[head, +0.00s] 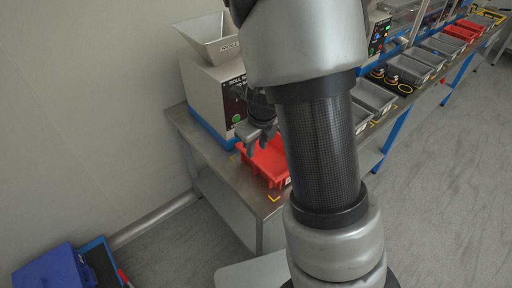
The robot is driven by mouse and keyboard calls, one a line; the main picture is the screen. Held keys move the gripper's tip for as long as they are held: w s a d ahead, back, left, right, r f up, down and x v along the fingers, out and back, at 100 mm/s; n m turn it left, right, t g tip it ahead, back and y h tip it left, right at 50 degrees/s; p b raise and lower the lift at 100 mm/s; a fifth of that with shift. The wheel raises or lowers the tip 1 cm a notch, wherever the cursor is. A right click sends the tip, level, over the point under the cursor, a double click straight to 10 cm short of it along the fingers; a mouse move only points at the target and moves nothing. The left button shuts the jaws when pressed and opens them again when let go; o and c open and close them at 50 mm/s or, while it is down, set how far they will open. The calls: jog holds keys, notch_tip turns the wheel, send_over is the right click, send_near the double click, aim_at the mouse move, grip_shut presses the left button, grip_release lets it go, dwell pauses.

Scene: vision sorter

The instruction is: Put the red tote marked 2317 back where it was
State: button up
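A red tote (262,168) sits on the near end of the steel bench, below a hopper machine. My arm partly covers its right side, and I cannot read a number on it. My gripper (257,146) is at the tote's back left part, with its fingers pointing down by the rim. I cannot tell whether the fingers touch the tote or are closed on it. More red totes (460,32) stand far along the bench at the upper right.
The hopper machine (213,85) stands directly behind the tote. Yellow corner marks (273,198) are on the bench top (230,172). Grey totes (408,68) line the bench to the right. A blue box (48,270) is on the floor at lower left. Floor at right is clear.

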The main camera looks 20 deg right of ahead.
jog(key=s+a+r+n+t+y, duration=0.1)
jog(key=s+a+r+n, duration=0.25)
jog(key=r+n, duration=0.35)
jog(key=s+a+r+n+y, duration=0.1)
jog(key=s+a+r+n, duration=0.1)
jog(key=s+r+n, duration=0.35)
jog(key=s+d+r+n+t+h, duration=0.1)
jog(key=s+d+r+n, duration=0.1)
jog(key=s+r+n, duration=0.8)
jog(key=s+n, duration=0.1)
jog(key=n, duration=0.8)
jog(key=shift+r+h, duration=0.2)
jog(key=shift+h, duration=0.2)
jog(key=shift+d, duration=0.1)
